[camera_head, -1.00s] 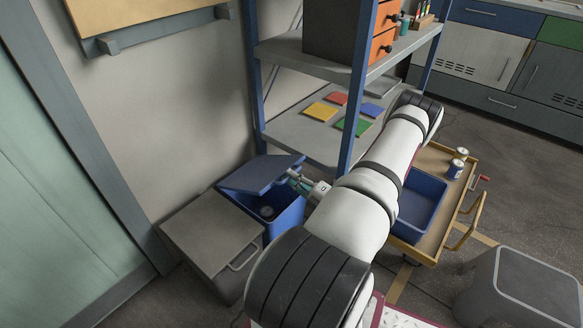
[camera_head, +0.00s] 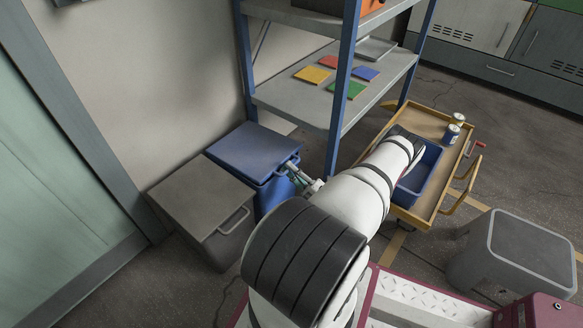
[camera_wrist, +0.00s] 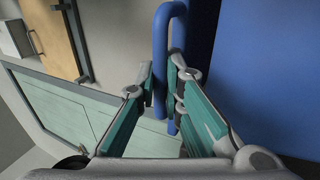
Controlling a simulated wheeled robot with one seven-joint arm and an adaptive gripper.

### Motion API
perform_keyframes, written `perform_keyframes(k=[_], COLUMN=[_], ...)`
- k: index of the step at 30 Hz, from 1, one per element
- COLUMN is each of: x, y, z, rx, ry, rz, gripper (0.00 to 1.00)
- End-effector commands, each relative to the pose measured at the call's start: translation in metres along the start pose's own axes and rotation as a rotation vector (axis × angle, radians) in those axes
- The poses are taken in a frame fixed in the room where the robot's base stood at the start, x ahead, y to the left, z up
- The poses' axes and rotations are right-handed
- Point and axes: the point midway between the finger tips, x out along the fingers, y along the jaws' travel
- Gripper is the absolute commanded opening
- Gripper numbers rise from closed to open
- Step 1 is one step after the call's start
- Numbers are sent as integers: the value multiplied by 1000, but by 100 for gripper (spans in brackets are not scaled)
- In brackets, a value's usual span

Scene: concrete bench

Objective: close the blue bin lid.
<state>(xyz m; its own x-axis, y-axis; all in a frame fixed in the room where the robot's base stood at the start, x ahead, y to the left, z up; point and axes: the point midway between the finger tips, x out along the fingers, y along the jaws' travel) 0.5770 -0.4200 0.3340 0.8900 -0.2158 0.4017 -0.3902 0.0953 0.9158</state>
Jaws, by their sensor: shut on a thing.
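The blue bin (camera_head: 270,196) stands against the wall beside the shelf, partly hidden by my arm. Its blue-grey lid (camera_head: 252,147) lies over the top, level or nearly so; I cannot tell whether a small gap is left at the rim. My gripper (camera_head: 293,172) is at the lid's front right edge. In the wrist view, my gripper (camera_wrist: 163,88) is shut on the blue lid handle (camera_wrist: 160,45), which runs between the fingertips. A broad blue surface (camera_wrist: 265,65) fills the right of that view. The bin's inside is hidden.
A grey lidded bin (camera_head: 200,200) stands directly left of the blue one. A blue-posted shelf (camera_head: 300,95) with coloured tiles rises behind. A yellow cart (camera_head: 428,205) carrying a blue tray (camera_head: 427,165) and cans is to the right. Another grey bin (camera_head: 515,255) stands front right.

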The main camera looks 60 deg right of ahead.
Motion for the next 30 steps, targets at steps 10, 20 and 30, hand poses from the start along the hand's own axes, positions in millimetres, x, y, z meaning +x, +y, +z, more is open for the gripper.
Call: perform_keyframes(k=[10,20,30], x=[5,3,-8], y=[-2,-1,0], z=[-3,-1,0], rx=[5,2,1], ry=[7,3,0], rz=[1,1,1], gripper=[13,29,29])
